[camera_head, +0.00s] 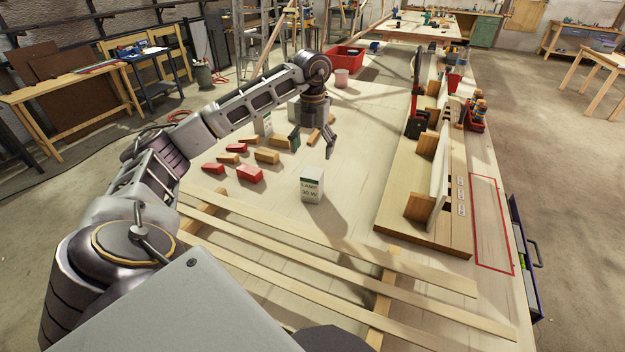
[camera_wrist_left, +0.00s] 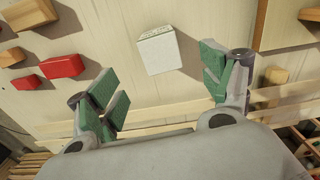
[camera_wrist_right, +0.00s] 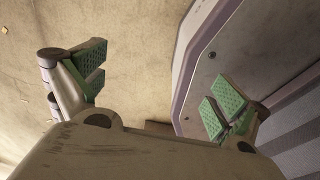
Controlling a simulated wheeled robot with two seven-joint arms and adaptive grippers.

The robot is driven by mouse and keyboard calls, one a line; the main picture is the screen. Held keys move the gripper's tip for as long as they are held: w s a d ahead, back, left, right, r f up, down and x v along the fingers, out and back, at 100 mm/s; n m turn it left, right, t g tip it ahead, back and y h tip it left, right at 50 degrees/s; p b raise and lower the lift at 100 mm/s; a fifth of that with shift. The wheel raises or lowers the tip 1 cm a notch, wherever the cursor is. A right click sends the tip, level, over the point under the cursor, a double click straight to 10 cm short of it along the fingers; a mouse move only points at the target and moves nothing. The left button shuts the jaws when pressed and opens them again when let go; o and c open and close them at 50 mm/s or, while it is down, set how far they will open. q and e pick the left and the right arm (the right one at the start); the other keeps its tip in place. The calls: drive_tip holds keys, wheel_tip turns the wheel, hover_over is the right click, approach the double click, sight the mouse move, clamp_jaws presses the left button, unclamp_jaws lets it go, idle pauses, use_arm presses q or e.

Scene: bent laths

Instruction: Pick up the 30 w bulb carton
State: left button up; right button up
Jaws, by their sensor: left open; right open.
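The white carton (camera_head: 312,185) stands upright on the workbench, with dark lettering reading LAMP and what looks like 30 W. It also shows in the left wrist view (camera_wrist_left: 158,50), between and beyond the finger tips. My left gripper (camera_head: 313,147) is open and empty, above the bench and farther back than the carton, apart from it. Its green-padded fingers show spread in the left wrist view (camera_wrist_left: 160,78). My right gripper (camera_wrist_right: 155,85) is open and empty in the right wrist view, over bare floor beside a grey panel. It is not seen in the head view.
Red and wooden blocks (camera_head: 249,174) lie left of the carton. Another pale carton (camera_head: 262,124) stands behind them, partly hidden by my left arm. Long laths (camera_head: 330,262) cross the bench in front. A wooden stand (camera_head: 420,205) is at right. Bench around the carton is clear.

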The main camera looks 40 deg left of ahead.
sight(312, 172)
use_arm(q)
drive_tip(key=shift+w+a+r, duration=0.1)
drive_tip(key=shift+r, duration=0.05)
use_arm(e)
drive_tip(key=shift+w+a, duration=0.1)
drive_tip(key=shift+w, duration=0.1)
use_arm(q)
drive_tip(key=shift+r, duration=0.1)
use_arm(e)
drive_tip(key=shift+d, duration=0.2)
use_arm(q)
drive_tip(key=shift+f, duration=0.6)
wheel_tip(312, 172, down, 7)
drive_tip(key=shift+r, duration=0.1)
drive_tip(key=shift+f, duration=0.35)
use_arm(e)
drive_tip(key=shift+s+a, duration=0.3)
drive_tip(key=shift+a, duration=0.1)
use_arm(q)
drive_tip(key=shift+f, duration=0.1)
use_arm(e)
drive_tip(key=shift+w+r, duration=0.1)
drive_tip(key=shift+w, duration=0.1)
